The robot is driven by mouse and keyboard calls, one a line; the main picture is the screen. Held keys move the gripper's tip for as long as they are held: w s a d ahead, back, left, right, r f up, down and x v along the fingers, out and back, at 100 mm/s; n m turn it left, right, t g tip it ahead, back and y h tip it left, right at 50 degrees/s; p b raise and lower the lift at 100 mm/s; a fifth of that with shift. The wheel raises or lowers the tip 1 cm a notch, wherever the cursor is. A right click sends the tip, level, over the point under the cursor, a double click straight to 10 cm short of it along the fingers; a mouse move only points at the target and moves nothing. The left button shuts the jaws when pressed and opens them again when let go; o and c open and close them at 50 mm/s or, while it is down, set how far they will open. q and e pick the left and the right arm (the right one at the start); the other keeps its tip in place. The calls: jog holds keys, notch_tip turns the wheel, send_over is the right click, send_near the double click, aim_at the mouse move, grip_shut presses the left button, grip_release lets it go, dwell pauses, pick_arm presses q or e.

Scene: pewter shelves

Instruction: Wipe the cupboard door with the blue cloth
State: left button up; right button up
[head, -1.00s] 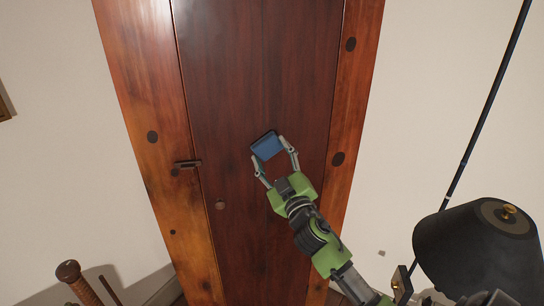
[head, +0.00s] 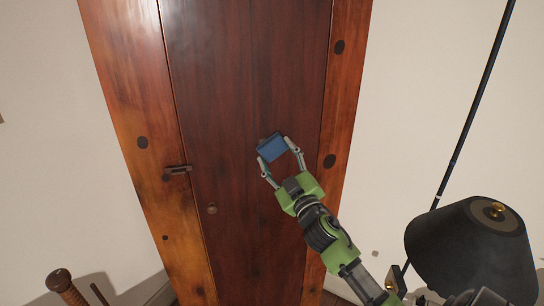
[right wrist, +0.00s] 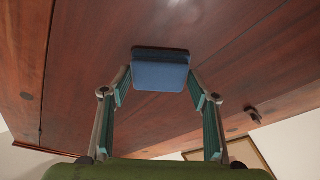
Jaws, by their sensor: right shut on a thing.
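The cupboard door (head: 235,90) is a tall dark red-brown panel in a lighter orange-brown wooden frame; it also fills much of the right wrist view (right wrist: 85,70). The blue cloth (head: 272,148) looks like a small folded pad at the door's right half, near the frame. My right gripper (head: 280,154) is shut on it, with a finger at each side. In the right wrist view the cloth (right wrist: 160,75) sits between the fingertips, at the door's surface; I cannot tell whether it presses on the wood. My left gripper is not in view.
A latch (head: 178,169) and a round knob (head: 211,210) are at the door's left edge. A black lampshade (head: 470,250) and a thin dark pole (head: 470,120) stand at the right. A turned wooden post (head: 65,285) is at the bottom left.

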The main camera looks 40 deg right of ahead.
aim_at(261, 152)
jog(key=shift+w+a+r, duration=0.1)
jog(key=shift+w+a, duration=0.15)
jog(key=shift+a, duration=0.35)
jog(key=shift+w+a, duration=0.3)
jog(key=shift+a, duration=0.35)
jog(key=shift+w+a+r, duration=0.1)
jog(key=shift+w+a, duration=0.15)
jog(key=shift+a, duration=0.35)
jog(key=shift+s+a+f, duration=0.3)
jog(key=shift+s+a, duration=0.1)
jog(key=shift+s, duration=0.25)
jog(key=shift+s+a+r, duration=0.1)
jog(key=shift+s+a, duration=0.15)
jog(key=shift+s, duration=0.4)
jog(key=shift+s+a+f, duration=0.1)
jog(key=shift+s+a, duration=0.1)
jog(key=shift+s, duration=0.45)
jog(key=shift+s+a+r, duration=0.1)
jog(key=shift+s+a, duration=0.15)
jog(key=shift+s, duration=0.4)
jog(key=shift+s, duration=0.15)
jog(key=s, duration=0.1)
jog(key=s+a, duration=0.1)
jog(key=shift+s+p, duration=0.3)
jog(key=shift+p, duration=0.05)
